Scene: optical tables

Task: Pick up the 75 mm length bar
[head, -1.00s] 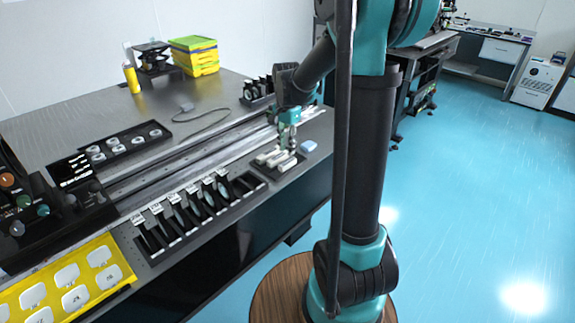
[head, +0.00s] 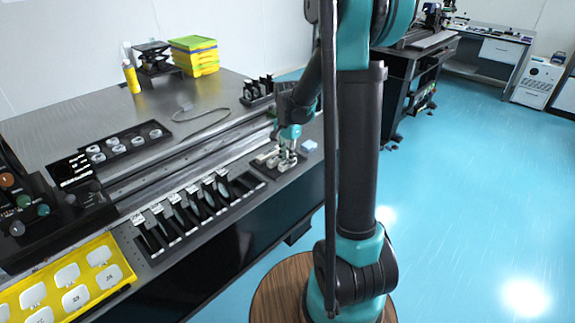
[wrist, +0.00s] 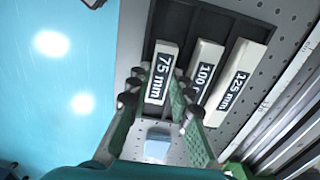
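The 75 mm length bar (wrist: 161,72) is a pale bar with a black label, lying in a dark tray (wrist: 218,9). The 100 mm bar (wrist: 206,70) and the 125 mm bar (wrist: 238,82) lie to its right in the wrist view. My gripper (wrist: 158,98) is open, with a green finger on each side of the 75 mm bar's labelled end. I cannot tell whether the fingers touch it. In the head view my gripper (head: 287,156) is low over the tray, partly hiding the bars.
A small pale blue block (wrist: 158,144) lies beside the tray; it also shows in the head view (head: 309,146). A slotted rack (head: 195,215) stands to the left along the table's front edge. Long metal rails (head: 190,158) run behind the tray.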

